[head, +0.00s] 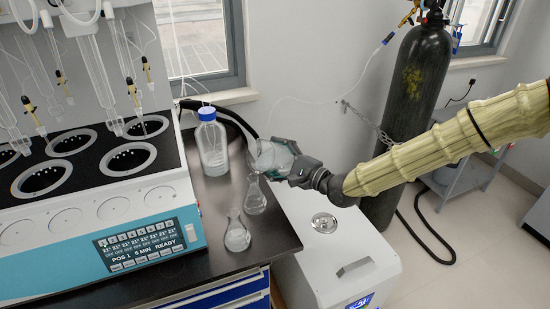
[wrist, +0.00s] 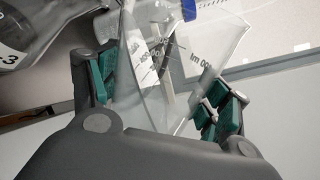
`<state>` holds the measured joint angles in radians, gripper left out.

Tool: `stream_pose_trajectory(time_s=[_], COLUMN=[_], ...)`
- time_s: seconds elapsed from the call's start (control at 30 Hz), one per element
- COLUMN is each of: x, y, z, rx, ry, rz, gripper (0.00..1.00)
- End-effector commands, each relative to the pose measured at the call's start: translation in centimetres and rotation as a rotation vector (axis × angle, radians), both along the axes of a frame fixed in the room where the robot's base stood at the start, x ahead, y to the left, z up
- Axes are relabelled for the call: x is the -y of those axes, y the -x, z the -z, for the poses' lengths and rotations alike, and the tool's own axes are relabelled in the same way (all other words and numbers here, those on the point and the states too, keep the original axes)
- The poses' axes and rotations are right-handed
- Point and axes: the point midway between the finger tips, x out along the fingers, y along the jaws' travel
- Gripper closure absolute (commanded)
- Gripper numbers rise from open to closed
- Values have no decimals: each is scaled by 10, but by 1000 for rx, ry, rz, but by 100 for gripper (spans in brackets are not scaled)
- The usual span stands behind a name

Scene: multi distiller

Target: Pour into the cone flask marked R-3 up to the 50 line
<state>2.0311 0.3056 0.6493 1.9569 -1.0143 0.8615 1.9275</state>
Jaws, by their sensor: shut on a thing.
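My gripper (head: 290,168) is shut on a clear glass beaker (head: 268,156), holding it in the air over the bench's right edge. The beaker fills the middle of the wrist view (wrist: 165,60); it has dark volume marks and looks tilted, with its mouth toward the left in the head view. A conical flask (head: 255,198) stands just below the beaker, and another conical flask (head: 237,236) stands nearer the front. In the wrist view a flask (wrist: 22,35) at the upper left bears a label ending in "-3". I cannot read liquid levels or see a pouring stream.
A blue-capped bottle (head: 212,148) stands behind the flasks. The multi distiller (head: 100,225) takes up the left of the bench. A white cabinet (head: 335,250) stands to the right, below my arm. A dark gas cylinder (head: 415,100) is chained to the wall.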

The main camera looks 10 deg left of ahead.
Motion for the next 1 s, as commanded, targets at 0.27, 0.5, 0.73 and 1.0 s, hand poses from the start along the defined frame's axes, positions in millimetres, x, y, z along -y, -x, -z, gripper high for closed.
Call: stream_pose_trajectory(time_s=[0.27,0.5,0.73,1.0], x=[0,0,0,0], y=[0,0,1,0], z=[-4,-7,-9,-9], rx=[32,50,76,76], ry=[15,23,38,38], rz=[-1,0,1,1], gripper=[64,64,64,64])
